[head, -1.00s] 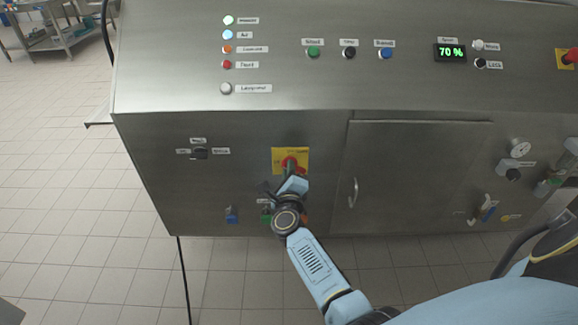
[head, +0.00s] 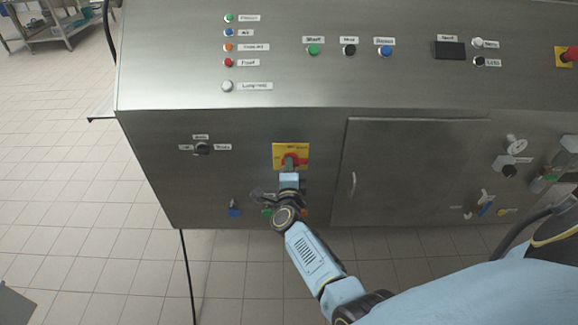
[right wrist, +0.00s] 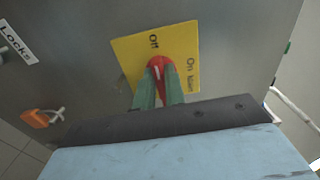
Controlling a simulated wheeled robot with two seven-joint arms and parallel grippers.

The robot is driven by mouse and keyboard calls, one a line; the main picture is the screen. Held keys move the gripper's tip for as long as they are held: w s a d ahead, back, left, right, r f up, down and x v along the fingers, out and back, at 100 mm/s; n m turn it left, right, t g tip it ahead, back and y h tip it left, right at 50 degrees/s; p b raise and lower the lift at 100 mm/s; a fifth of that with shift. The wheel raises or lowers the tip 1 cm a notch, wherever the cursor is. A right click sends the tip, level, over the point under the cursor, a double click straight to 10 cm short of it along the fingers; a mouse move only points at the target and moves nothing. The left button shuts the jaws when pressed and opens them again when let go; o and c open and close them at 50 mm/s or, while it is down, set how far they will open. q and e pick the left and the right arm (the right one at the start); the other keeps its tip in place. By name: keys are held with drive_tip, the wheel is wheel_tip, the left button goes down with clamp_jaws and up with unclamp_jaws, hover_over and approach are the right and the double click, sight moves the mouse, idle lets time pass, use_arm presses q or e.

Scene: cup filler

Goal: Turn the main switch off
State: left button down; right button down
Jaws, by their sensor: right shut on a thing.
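The main switch is a red rotary handle (head: 291,160) on a yellow plate (head: 278,149) on the machine's front. In the right wrist view the red handle (right wrist: 160,63) sits on the yellow plate (right wrist: 130,50), lettered "Off" and "On". My right gripper (head: 289,168) is at the switch, and its two green fingers (right wrist: 158,85) are shut on the red handle. Much of the handle is hidden by the fingers, and its pointer is hard to read. The speed display (head: 449,50) on the panel is dark. My left gripper is not in view.
A red emergency button (head: 571,54) is at the upper right. A closed cabinet door (head: 415,170) with a handle is right of the switch. A small selector (head: 202,148) is left of it. In the right wrist view an orange padlock (right wrist: 36,118) hangs near the "Locks" label.

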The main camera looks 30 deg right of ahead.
idle(0.3)
drive_tip(key=c, duration=1.5)
unclamp_jaws()
drive_tip(key=shift+o, duration=0.2)
drive_tip(key=p+v, duration=0.1)
drive_tip(key=v, duration=1.2)
drive_tip(key=shift+s, duration=0.2)
